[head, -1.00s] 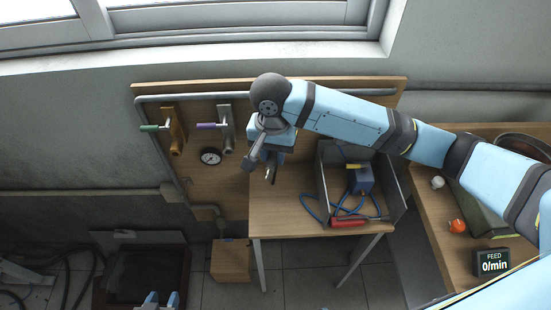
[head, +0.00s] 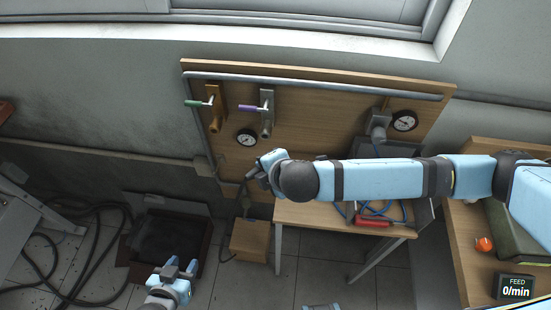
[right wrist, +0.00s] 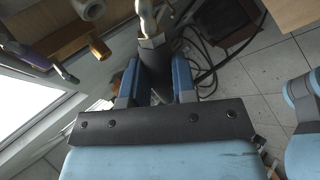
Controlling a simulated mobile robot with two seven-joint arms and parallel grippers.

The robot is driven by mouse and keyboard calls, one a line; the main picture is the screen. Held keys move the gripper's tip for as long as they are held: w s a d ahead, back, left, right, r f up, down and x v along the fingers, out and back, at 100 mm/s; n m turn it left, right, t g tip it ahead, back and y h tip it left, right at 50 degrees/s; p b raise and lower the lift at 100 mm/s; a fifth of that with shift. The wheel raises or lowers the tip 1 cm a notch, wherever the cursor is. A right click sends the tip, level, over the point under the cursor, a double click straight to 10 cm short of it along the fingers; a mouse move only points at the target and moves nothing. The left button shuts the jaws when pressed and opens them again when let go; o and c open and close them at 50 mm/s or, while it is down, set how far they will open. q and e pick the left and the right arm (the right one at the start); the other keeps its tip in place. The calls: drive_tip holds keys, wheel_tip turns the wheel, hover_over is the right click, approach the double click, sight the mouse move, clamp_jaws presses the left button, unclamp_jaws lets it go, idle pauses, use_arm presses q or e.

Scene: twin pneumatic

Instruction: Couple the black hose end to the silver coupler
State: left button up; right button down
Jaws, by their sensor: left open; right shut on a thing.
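The silver coupler (head: 266,115) with a purple lever is on the wooden board, right of a brass coupler (head: 213,105) with a green lever. My right gripper (head: 251,173) is below the silver coupler in the head view, partly hidden by its own wrist. In the right wrist view it is shut on a dark fitting (right wrist: 154,62) with a pale metal tip, apparently the black hose end. This is apart from both couplers. My left gripper (head: 181,266) is open and empty, low in the head view near the floor bin.
Black hoses (head: 62,262) lie on the floor at left, beside a dark bin (head: 172,238). A cardboard box (head: 250,240) stands below the board. A bench with a red-handled tool (head: 373,220) and blue hose is partly hidden by my right arm.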

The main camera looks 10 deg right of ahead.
drive_tip(key=n+g+y, duration=0.1)
drive_tip(key=n+y, duration=0.1)
drive_tip(key=n, duration=0.1)
drive_tip(key=s+a+n+g+y, duration=0.1)
drive_tip(key=n+y, duration=0.1)
drive_tip(key=y, duration=0.1)
drive_tip(key=s+n+g+y, duration=0.1)
drive_tip(key=n+y, duration=0.2)
drive_tip(key=shift+s+a+r+n+g+p, duration=0.1)
drive_tip(key=shift+s+a+n+g+p, duration=0.05)
drive_tip(key=shift+a+n+g+p, duration=0.2)
drive_tip(key=shift+s+a+n+g+y, duration=0.1)
drive_tip(key=shift+s+n+g+y, duration=0.35)
drive_tip(key=shift+n+g+y, duration=0.15)
drive_tip(key=w+b, duration=0.2)
drive_tip(key=w+d+b, duration=0.1)
drive_tip(key=w+b, duration=0.1)
drive_tip(key=shift+d+b, duration=0.1)
drive_tip(key=shift+b, duration=0.3)
drive_tip(key=shift+w+d+b, duration=0.25)
drive_tip(key=shift+w+b, duration=0.3)
drive_tip(key=shift+w, duration=0.2)
drive_tip(key=shift+r+p, duration=0.1)
drive_tip(key=shift+p, duration=0.25)
